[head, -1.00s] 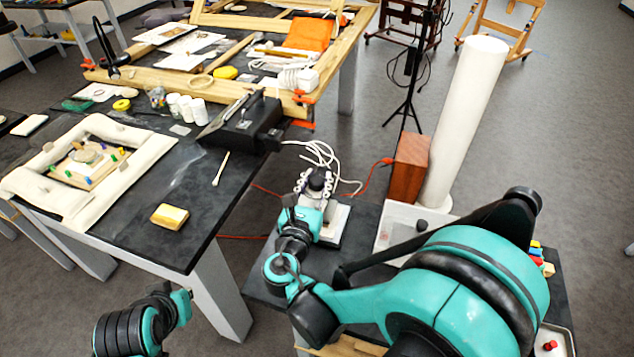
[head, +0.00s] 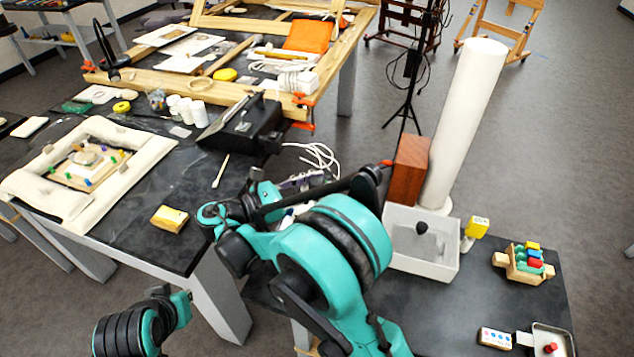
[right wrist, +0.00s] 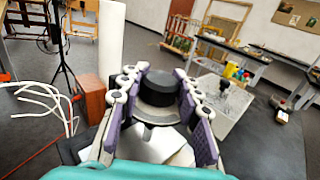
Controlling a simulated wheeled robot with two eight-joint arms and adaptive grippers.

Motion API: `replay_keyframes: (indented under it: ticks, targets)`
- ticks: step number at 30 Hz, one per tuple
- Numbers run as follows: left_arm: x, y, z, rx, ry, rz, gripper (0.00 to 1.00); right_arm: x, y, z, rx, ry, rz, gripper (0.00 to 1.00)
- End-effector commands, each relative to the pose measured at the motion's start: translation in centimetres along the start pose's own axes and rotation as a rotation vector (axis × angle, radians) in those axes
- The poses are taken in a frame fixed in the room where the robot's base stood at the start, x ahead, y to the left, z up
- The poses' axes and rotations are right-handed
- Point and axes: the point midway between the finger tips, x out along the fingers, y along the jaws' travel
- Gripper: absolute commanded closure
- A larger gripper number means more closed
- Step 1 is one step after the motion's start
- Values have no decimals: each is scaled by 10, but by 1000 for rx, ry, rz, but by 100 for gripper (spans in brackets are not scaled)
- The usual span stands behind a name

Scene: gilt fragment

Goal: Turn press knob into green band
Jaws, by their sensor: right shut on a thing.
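The press knob (right wrist: 157,82) is a black, round cap on a grey collar, seen in the middle of the right wrist view. The two pale fingers with purple pads of my right gripper (right wrist: 160,100) stand on either side of it and are shut on it. A pale, flat part of the press (right wrist: 165,150) shows below the collar. In the head view my right arm hides the knob and most of the press; only bits of the right gripper (head: 300,180) show. I cannot make out the green band in either view.
A grey bin (head: 440,262) stands right of my right arm, with a wooden block (head: 408,170) and a white column (head: 465,120) behind. A yellow item (head: 477,228) and a wooden holder with coloured pieces (head: 525,262) sit farther right. A sponge (head: 169,218) lies on the left table.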

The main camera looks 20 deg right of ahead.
Motion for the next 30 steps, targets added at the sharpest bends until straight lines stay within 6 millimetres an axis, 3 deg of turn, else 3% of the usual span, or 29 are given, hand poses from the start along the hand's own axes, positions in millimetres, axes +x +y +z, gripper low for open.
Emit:
replay_keyframes:
  ticks: [22, 23, 25, 30]
  targets:
    - [-1, 0, -1, 0, 0, 0, 100, 0, 0, 0, 0, -1, -87, 97]
    - [-1, 0, -1, 0, 0, 0, 100, 0, 0, 0, 0, -1, -87, 63]
    - [-1, 0, -1, 0, 0, 0, 100, 0, 0, 0, 0, -1, -87, 45]
    - [-1, 0, -1, 0, 0, 0, 100, 0, 0, 0, 0, 0, -88, 45]
